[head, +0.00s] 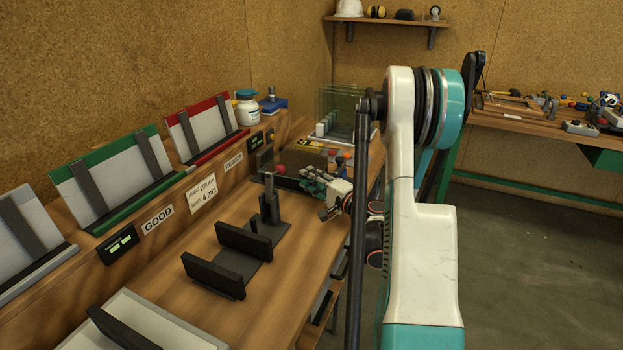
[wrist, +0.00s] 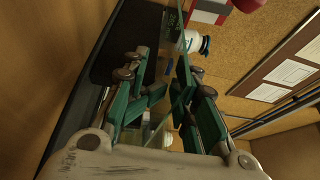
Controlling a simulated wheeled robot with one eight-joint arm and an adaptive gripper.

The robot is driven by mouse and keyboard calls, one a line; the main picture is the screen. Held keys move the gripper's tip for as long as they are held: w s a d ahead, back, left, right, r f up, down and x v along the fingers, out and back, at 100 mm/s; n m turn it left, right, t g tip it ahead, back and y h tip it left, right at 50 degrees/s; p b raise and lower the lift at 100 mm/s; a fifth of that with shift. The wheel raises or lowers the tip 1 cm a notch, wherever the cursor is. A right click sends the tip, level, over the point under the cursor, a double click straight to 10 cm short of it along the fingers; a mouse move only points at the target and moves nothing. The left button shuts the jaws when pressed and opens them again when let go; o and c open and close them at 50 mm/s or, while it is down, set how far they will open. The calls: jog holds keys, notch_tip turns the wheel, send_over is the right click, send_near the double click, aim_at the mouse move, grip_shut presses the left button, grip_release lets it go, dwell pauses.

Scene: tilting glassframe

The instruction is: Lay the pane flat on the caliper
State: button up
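A thin green line above the right finger may be a glass edge; I cannot tell. Several clear glass panes (head: 343,112) stand upright in a rack behind the gripper. A black fixture (head: 237,262) with two upright walls and a post lies on the bench; I cannot tell for sure whether it is the caliper.
A green-edged rack (head: 110,172) by the GOOD label and a red-edged rack (head: 205,125) by the REJECTS label line the left. A grey tray (head: 170,335) lies in front.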

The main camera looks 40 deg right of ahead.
jog(key=shift+r, duration=0.15)
notch_tip(320, 180, up, 10)
jog(key=shift+f, duration=0.1)
dwell(0.7)
dwell(0.4)
